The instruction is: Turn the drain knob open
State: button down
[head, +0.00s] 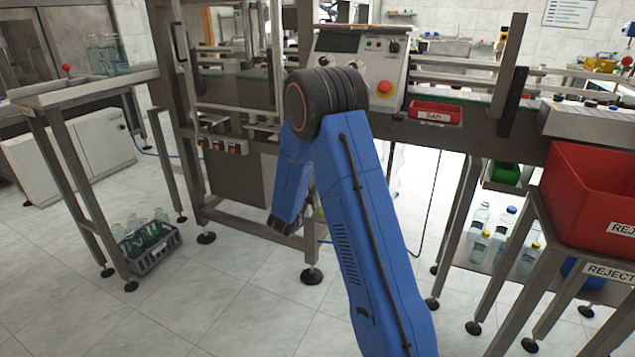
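No part in the head view can be clearly made out as the drain knob. My blue arm crosses the middle of the picture and covers part of the machine's lower frame. My gripper (281,226) is the small dark end pointing down in front of the lower frame. It is too small to tell whether its fingers are apart, and nothing is clearly seen in it. A row of small orange-fronted fittings (216,145) sits on the machine left of my arm. A small yellowish part and a blue tube (325,240) show just right of my gripper, partly hidden by my arm.
The steel machine (238,180) stands ahead, with a control panel (355,62) bearing a red button. A bottle crate (152,250) is on the floor at left. A red reject bin (590,195) on a stand is at right. The tiled floor at front left is clear.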

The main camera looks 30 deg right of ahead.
jog(key=shift+f, duration=0.1)
dwell(0.3)
jog(key=c, duration=1.6)
grip_release()
jog(key=v, duration=1.7)
jog(key=shift+s+a, duration=0.15)
jog(key=shift+a, duration=0.1)
